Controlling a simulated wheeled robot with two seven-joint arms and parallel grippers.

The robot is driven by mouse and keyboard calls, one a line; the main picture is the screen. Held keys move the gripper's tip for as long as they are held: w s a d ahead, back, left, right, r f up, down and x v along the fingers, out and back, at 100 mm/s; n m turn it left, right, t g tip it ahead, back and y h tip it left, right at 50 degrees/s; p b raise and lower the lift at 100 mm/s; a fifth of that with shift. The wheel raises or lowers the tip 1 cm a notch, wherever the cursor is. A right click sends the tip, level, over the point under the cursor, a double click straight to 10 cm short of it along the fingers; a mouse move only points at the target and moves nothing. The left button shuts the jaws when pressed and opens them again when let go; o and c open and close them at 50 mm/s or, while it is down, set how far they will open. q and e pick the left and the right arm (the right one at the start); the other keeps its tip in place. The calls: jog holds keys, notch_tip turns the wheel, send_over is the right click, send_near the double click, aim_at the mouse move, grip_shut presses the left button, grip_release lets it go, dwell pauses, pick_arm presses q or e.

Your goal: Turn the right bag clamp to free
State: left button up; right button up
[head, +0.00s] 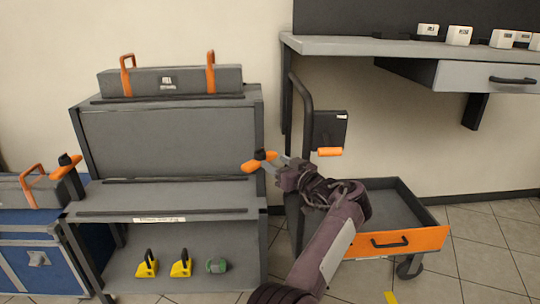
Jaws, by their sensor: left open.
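The right bag clamp (251,167) is an orange handle with a dark knob, at the right front of the grey rack (165,195). Its bar slants up to the right in the head view. A similar left clamp (67,166) stands on a dark post at the rack's left side. My left gripper (279,168) is open, just right of the right clamp, with its fingers pointing toward it. The fingers overlap the clamp's right end, so I cannot tell whether they touch it. My right gripper is not in view.
A long grey bag (172,82) with orange handles lies on top of the rack. A cart with an orange-fronted drawer (420,241) stands to the right, under a grey bench (350,46).

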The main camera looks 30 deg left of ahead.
pick_arm(q)
jog(key=shift+s+d, duration=0.15)
jog(key=shift+d, duration=0.1)
